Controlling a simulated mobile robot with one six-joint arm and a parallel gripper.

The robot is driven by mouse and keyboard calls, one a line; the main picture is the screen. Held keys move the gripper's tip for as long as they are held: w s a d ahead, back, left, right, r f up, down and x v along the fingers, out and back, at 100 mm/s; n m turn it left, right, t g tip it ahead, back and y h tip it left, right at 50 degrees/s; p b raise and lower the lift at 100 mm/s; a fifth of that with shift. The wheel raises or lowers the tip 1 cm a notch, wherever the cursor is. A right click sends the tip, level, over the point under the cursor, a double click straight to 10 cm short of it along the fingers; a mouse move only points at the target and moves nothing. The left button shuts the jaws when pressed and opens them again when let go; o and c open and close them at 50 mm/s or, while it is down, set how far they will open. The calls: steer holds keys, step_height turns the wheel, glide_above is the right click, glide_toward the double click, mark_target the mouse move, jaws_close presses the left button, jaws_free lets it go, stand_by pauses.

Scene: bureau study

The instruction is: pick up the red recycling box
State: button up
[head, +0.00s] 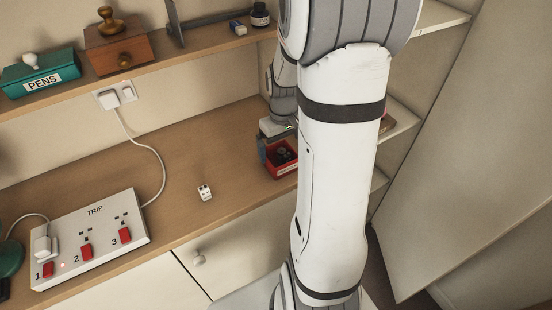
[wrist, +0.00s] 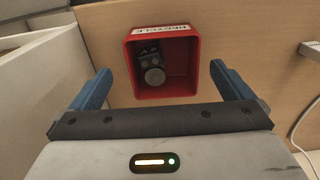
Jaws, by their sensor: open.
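The red recycling box (wrist: 194,62) is open-topped and sits on the wooden desk, with a white label reading upside down on its far rim in the wrist view. It holds dark small items and a round grey disc. In the head view the box (head: 284,170) shows at the desk's right end, partly hidden by my arm. My gripper (wrist: 160,69) is open above the box, one blue finger to each side of it in the wrist view, with a gap on both sides. The head view shows my gripper (head: 275,140) only partly.
A white TRIP power strip (head: 92,236) with red switches lies at the desk's left, its cable running to a wall socket (head: 117,94). A small white block (head: 205,193) lies mid-desk. A shelf above holds a green PENS box (head: 40,75) and a wooden box (head: 122,52).

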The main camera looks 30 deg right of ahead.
mark_target(280, 157)
steer(key=f, duration=0.5)
steer(key=shift+w+a+p, duration=0.2)
steer(key=shift+w+p, duration=0.05)
steer(key=shift+p, duration=0.15)
steer(key=c, duration=1.1)
